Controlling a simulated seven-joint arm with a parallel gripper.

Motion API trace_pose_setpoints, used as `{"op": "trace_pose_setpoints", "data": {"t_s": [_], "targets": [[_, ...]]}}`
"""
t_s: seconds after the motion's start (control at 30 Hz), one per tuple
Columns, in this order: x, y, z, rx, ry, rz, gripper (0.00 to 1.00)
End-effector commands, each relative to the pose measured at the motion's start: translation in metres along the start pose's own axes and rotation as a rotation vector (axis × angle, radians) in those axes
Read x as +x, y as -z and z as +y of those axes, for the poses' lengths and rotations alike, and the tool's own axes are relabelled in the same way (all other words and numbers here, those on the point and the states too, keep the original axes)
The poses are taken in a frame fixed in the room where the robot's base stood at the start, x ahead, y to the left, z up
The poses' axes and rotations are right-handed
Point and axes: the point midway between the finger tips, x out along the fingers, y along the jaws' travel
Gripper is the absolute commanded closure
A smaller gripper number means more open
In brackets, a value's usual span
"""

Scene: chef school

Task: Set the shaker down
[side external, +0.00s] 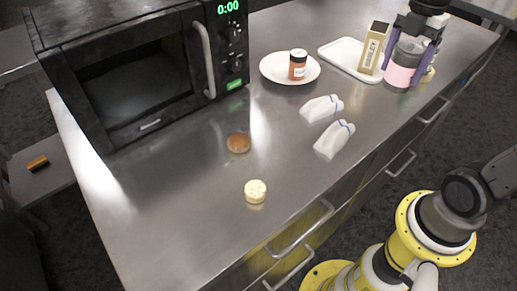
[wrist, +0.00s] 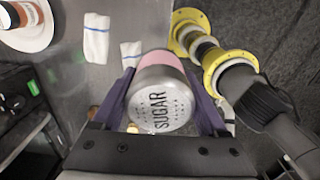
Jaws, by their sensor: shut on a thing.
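The shaker is a pink canister with a metal lid marked SUGAR; it shows in the side view (side external: 399,75) at the upper right and in the wrist view (wrist: 162,98). My gripper (side external: 411,52) is shut on it, with a purple finger on each side, and comes down from above. In the wrist view my gripper (wrist: 165,105) has the lid facing the camera. The shaker looks upright, at or just above the steel counter (side external: 185,215); I cannot tell whether its base touches.
Left of the shaker, a tan box (side external: 373,48) stands on a white tray (side external: 338,52). A plate (side external: 272,72) holds an orange-labelled jar (side external: 298,66). Two white cloths (side external: 333,140), a bun (side external: 238,143) and a cream round piece (side external: 255,191) lie nearer. A microwave (side external: 140,75) stands left.

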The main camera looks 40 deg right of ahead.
Motion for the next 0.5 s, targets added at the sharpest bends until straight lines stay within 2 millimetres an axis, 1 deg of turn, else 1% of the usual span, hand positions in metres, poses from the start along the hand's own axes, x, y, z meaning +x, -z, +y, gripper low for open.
{"op": "trace_pose_setpoints", "data": {"t_s": [0.03, 0.1, 0.17, 0.2, 0.27, 0.3, 0.37, 0.4, 0.47, 0.5], "targets": [[-0.005, 0.009, 0.022, -0.062, 0.002, 0.001, 0.92], [-0.010, 0.024, 0.048, -0.141, 0.002, 0.001, 0.92], [-0.013, 0.040, 0.070, -0.210, 0.002, 0.001, 0.92], [-0.015, 0.053, 0.083, -0.257, 0.003, 0.001, 0.92], [-0.015, 0.073, 0.102, -0.326, 0.002, 0.001, 0.92], [-0.015, 0.088, 0.114, -0.371, 0.002, 0.001, 0.92], [-0.014, 0.112, 0.129, -0.439, 0.002, 0.001, 0.92], [-0.012, 0.129, 0.138, -0.485, 0.003, 0.001, 0.92], [-0.009, 0.157, 0.149, -0.552, 0.002, 0.001, 0.92], [-0.005, 0.175, 0.155, -0.597, 0.003, 0.001, 0.92]]}}
